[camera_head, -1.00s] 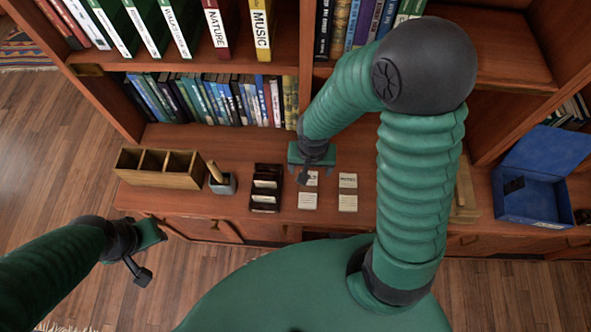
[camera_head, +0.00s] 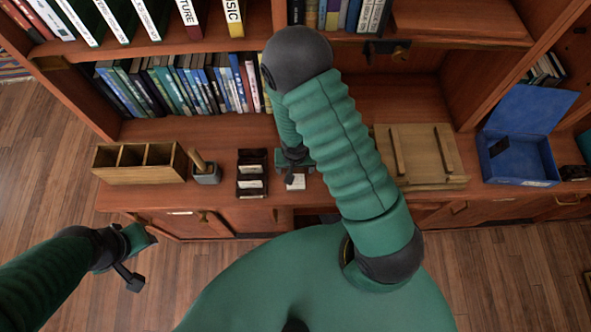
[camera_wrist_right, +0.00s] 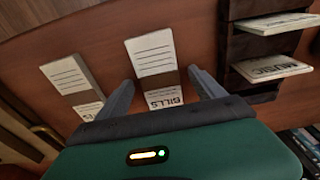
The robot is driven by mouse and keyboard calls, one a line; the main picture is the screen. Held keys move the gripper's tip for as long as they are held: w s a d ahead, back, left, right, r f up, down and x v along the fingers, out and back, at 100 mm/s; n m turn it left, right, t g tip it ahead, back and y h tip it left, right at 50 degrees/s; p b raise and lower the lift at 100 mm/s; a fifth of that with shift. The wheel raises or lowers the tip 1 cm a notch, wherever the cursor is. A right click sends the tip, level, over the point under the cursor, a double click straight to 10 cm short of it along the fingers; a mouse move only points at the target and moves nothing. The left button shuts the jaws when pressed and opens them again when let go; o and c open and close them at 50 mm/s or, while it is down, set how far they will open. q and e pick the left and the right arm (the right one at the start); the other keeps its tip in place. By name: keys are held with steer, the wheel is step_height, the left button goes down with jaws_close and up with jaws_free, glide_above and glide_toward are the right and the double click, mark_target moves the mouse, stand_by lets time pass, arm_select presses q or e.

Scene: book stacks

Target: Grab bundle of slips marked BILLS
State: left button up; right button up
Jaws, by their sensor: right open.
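The slips marked BILLS (camera_wrist_right: 163,98) lie on the desk in the right wrist view, with their upper part between the two fingers of my right gripper (camera_wrist_right: 161,76). The gripper is open, one finger on each side; whether the fingers touch the slips I cannot tell. My left gripper (camera_head: 137,261) hangs in front of the desk at left, seemingly empty.
A black card rack (camera_head: 252,174) stands just left of the right gripper. A grey cup (camera_head: 206,174) and a wooden three-compartment box (camera_head: 138,163) stand further left. Another lined stack (camera_wrist_right: 71,74) lies beside the BILLS column. An open blue box (camera_head: 517,158) is at right.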

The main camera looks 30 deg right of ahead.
steer(key=shift+a, duration=0.2)
steer(key=shift+c, duration=0.2)
steer(key=shift+a+r, duration=0.1)
steer(key=c, duration=0.5)
steer(key=shift+d, duration=0.4)
steer(key=c, duration=0.7)
steer(key=shift+s, duration=0.1)
steer(key=shift+c, duration=1.2)
steer(key=shift+a, duration=0.1)
